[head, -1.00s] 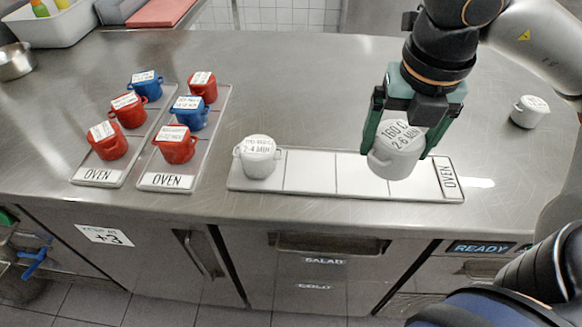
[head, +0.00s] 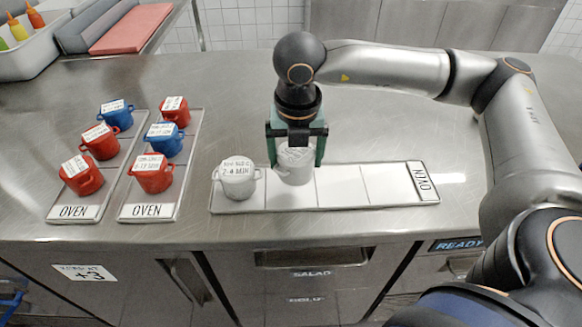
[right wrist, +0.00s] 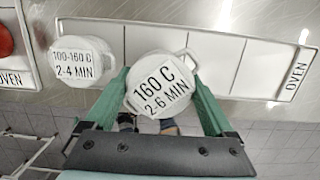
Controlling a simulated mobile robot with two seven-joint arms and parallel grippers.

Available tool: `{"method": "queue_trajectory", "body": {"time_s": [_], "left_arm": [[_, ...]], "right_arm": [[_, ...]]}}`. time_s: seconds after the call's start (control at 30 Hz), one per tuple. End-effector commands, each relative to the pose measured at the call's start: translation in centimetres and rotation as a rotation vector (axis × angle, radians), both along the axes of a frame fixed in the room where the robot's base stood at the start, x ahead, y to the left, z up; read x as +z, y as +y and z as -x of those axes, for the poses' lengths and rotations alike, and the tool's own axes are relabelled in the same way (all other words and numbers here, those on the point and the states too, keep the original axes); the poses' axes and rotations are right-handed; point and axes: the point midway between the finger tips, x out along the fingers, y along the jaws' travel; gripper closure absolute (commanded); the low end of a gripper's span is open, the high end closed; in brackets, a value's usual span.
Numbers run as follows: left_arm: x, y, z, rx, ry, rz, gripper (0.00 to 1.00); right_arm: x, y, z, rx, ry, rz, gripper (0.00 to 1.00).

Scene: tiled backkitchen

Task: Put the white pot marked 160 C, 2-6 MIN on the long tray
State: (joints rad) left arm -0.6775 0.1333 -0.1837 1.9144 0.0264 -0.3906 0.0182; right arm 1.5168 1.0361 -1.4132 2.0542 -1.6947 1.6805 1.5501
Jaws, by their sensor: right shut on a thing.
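The white pot marked 160 C, 2-6 MIN (head: 296,166) is between the green fingers of my right gripper (head: 296,157), which is shut on it. Its label reads clearly in the right wrist view (right wrist: 160,88). The pot is upright over the second section from the left of the long white tray (head: 385,190); I cannot tell whether its base touches the tray. Another white pot, marked 100-160 C, 2-4 MIN (head: 237,181), stands in the tray's leftmost section, just left of the held pot. My left gripper is not in view.
Two shorter OVEN trays (head: 74,212) (head: 146,211) with red and blue pots stand to the left. The long tray's sections right of the held pot are empty. The counter's front edge runs close in front of the trays. A crate with bottles (head: 30,50) is at the back left.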

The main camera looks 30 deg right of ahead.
Motion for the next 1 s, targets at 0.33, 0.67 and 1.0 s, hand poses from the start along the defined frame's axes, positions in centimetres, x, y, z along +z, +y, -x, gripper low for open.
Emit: {"method": "queue_trajectory", "body": {"time_s": [0.33,0.67,1.0], "left_arm": [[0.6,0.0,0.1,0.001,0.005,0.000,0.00],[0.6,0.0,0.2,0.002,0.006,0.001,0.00],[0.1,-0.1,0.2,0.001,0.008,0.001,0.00]], "right_arm": [[-3.4,0.3,-1.1,-0.001,0.000,0.001,0.89],[-4.4,0.3,-1.2,-0.002,-0.003,-0.001,0.89],[-4.8,0.3,-1.1,-0.002,0.000,0.000,0.00]]}}
